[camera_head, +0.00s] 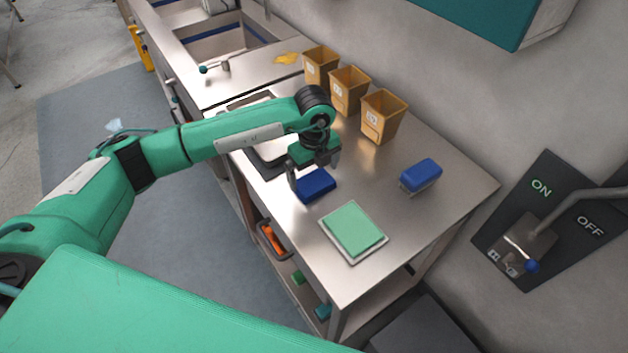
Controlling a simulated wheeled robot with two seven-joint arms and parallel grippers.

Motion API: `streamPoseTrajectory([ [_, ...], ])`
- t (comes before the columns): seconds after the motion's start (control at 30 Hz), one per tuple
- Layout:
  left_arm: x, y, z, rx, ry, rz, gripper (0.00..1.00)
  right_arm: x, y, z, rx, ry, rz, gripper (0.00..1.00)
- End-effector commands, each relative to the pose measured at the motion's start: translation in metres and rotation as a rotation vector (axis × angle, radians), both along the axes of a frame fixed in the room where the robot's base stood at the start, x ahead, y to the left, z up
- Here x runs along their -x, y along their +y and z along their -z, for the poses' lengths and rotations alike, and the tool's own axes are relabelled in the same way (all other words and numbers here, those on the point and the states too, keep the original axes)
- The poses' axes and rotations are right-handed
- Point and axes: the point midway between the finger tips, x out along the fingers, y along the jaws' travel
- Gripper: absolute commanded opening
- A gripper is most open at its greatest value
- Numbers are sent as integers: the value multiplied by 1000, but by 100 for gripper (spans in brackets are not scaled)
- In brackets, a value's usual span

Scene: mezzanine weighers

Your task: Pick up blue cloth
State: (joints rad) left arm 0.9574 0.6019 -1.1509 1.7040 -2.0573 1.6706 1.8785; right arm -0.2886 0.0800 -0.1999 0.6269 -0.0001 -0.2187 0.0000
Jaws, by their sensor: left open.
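The blue cloth (317,186) looks like a folded, flat dark blue block on the steel counter (300,240). My left gripper (315,172) is right above it, pointing down, with its fingers apart and nothing between them. One finger is at the cloth's left side and the other is near its far right side. I cannot tell if they touch the cloth. The gripper body hides part of the area behind the cloth. My right gripper is not in view.
A green pad on a white tray (380,245) lies in front of the cloth. A blue block with a grey base (420,176) stands to the right. Three tan bins (383,117) line the wall side. A dark tray (262,168) lies left of the gripper. A sink (215,45) is farther back.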

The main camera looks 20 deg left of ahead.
Motion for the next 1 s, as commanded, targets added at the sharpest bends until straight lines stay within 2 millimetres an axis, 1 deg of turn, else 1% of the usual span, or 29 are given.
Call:
streamPoseTrajectory([
  [0.03, 1, 0, 3, 0, 2, -1, 100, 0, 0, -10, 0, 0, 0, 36],
  [0.1, 2, 0, 15, 0, 3, -2, 100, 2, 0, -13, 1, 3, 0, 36],
  [0.2, 1, 0, 26, 0, 0, -1, 100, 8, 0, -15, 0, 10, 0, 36],
  [0.3, 1, 0, 31, 1, -1, 0, 100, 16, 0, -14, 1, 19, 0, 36],
  [0.47, 1, 0, 32, 1, -1, 0, 100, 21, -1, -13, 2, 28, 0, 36],
  [0.5, 1, 0, 32, 1, -1, 0, 98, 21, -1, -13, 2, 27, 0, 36],
  [0.57, 1, 0, 32, 1, -1, 0, 86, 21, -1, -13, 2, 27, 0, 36],
  [0.6, 1, 0, 32, 1, -1, 0, 78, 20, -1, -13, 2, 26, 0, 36],
  [0.67, 1, 0, 32, 1, -1, 0, 68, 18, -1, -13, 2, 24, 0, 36],
  [1.0, 1, 0, 29, 2, -2, 0, 68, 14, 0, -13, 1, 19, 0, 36],
])
